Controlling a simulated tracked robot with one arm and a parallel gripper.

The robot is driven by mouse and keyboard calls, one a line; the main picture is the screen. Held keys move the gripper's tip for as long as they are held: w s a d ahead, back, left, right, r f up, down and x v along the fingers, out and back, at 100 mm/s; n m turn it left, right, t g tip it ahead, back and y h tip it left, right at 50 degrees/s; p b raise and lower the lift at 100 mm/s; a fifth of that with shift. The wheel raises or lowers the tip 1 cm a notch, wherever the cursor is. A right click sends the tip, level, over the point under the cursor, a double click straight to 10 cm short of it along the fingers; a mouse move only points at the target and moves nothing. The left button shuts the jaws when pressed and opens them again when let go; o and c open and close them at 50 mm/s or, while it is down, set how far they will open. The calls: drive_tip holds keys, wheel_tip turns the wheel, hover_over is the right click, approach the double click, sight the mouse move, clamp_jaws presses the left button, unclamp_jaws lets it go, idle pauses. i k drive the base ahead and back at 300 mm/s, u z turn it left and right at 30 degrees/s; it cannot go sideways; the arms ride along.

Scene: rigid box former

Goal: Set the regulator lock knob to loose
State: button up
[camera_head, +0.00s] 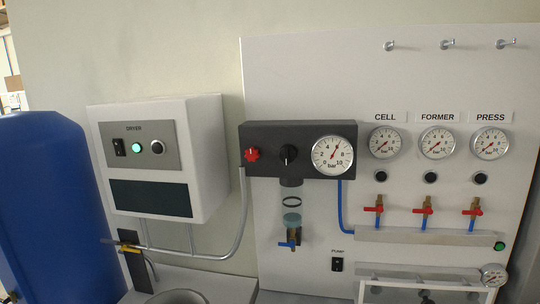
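A black regulator block (262,132) is mounted on the left part of the white wall panel. My gripper is not visible, and nothing covers the regulator.
A white dryer box (205,115) projects from the wall left of the regulator, with a grey pipe (238,215) between. A blue tank (45,200) stands at far left. Right are gauges labelled CELL (386,142), FORMER (437,143) and PRESS (490,143), with red-handled valves below.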

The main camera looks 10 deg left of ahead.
sight(252, 154)
drive_tip(key=k, duration=1)
drive_tip(key=u, duration=0.85)
drive_tip(key=i, duration=1.6)
drive_tip(key=z, duration=0.3)
